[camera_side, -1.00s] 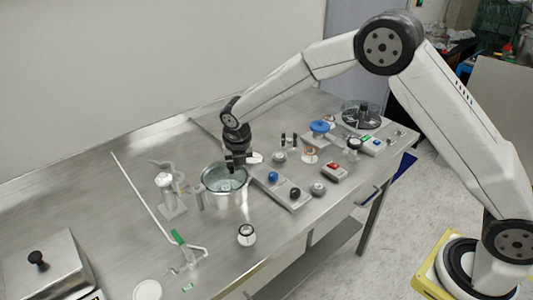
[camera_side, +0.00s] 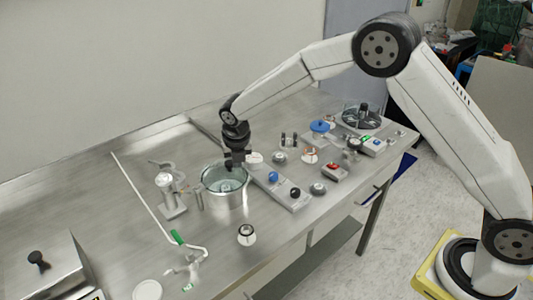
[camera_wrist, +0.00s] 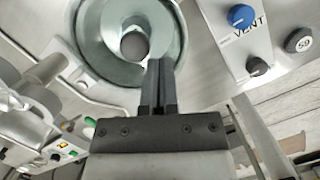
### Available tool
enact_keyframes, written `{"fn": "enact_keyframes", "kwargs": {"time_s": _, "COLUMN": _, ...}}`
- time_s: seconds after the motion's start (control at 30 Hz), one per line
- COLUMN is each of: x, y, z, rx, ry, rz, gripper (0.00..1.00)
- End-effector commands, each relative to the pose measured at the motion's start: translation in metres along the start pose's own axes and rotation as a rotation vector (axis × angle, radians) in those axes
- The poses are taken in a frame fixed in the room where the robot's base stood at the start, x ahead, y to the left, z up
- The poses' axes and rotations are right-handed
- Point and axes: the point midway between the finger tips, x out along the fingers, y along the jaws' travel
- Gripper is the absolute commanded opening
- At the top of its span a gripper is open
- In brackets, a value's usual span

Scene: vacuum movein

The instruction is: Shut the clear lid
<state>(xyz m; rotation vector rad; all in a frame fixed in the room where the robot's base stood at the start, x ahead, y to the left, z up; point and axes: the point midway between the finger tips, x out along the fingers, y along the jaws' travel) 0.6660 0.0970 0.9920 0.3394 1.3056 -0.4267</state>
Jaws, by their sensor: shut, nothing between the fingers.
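The round metal chamber (camera_side: 224,196) stands on the bench, left of the control panel. Greenish clear material, which looks like the clear lid (camera_wrist: 171,28), shows at its top in the wrist view. I cannot tell whether the lid lies fully seated. A grey round piece (camera_wrist: 134,46) shows in the middle of the chamber opening. My gripper (camera_side: 232,168) points down at the chamber's far right rim. In the wrist view its fingers (camera_wrist: 159,68) are together and empty, overlapping the rim. Contact with the lid cannot be made out.
A panel (camera_side: 282,189) with a blue knob marked VENT stands right of the chamber. A small stand (camera_side: 170,200) is close on its left. A white rod (camera_side: 142,195) lies farther left. A small round jar (camera_side: 246,235) stands in front.

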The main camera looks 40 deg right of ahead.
Motion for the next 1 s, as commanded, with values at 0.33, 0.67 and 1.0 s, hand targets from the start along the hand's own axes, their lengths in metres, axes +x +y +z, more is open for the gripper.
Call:
{"fn": "enact_keyframes", "kwargs": {"time_s": 0.33, "x": -0.008, "y": -0.014, "z": -0.017, "rx": -0.002, "ry": 0.002, "rz": -0.002, "gripper": 0.00}}
{"fn": "enact_keyframes", "kwargs": {"time_s": 0.67, "x": -0.039, "y": -0.026, "z": -0.026, "rx": 0.000, "ry": 0.001, "rz": 0.000, "gripper": 0.00}}
{"fn": "enact_keyframes", "kwargs": {"time_s": 1.0, "x": -0.088, "y": -0.033, "z": -0.024, "rx": -0.001, "ry": 0.001, "rz": -0.001, "gripper": 0.00}}
